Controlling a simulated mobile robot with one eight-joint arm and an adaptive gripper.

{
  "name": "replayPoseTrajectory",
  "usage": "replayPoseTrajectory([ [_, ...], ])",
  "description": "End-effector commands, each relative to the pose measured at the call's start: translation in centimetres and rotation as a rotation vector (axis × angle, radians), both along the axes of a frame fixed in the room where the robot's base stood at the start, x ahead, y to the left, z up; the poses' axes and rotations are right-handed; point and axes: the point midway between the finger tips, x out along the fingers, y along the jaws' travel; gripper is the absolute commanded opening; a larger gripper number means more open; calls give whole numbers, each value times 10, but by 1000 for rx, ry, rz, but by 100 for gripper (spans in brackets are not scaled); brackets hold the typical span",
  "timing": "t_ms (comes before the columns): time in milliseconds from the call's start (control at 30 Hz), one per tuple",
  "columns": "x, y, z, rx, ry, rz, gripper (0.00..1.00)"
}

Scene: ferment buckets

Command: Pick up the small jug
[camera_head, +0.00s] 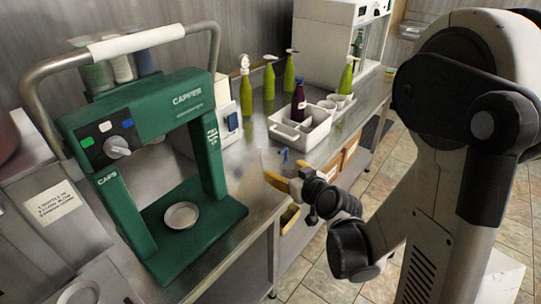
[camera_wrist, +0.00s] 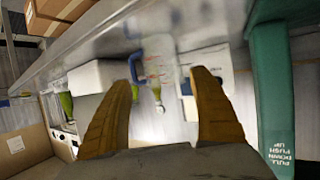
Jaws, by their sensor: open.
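The small jug is clear with a blue handle. In the head view the small jug (camera_head: 284,155) stands on the metal counter between the green machine and the white bin, its clear body hard to make out. In the wrist view the small jug (camera_wrist: 155,66) shows between my two fingers, with the blue handle toward the left finger. My gripper (camera_head: 272,180) is at the counter's front edge, just in front of the jug, with orange-brown fingers. In the wrist view my gripper (camera_wrist: 163,79) is open and empty, and the jug appears beyond the fingertips.
The green capping machine (camera_head: 150,110) stands to the left. A white bin (camera_head: 300,138) holding a dark bottle (camera_head: 298,101) and cups stands behind to the right. Green pump bottles (camera_head: 246,92) stand farther back. The counter (camera_head: 262,140) around the jug is mostly clear.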

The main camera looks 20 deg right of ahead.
Motion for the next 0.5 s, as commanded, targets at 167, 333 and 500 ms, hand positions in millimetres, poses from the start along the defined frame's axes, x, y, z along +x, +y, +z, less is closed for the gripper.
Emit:
replayPoseTrajectory([
  [167, 28, 6, -13, 1, 1, 2, 71],
  [333, 40, 8, -18, 1, 1, 2, 71],
  [500, 64, 15, -26, 1, 1, 2, 71],
])
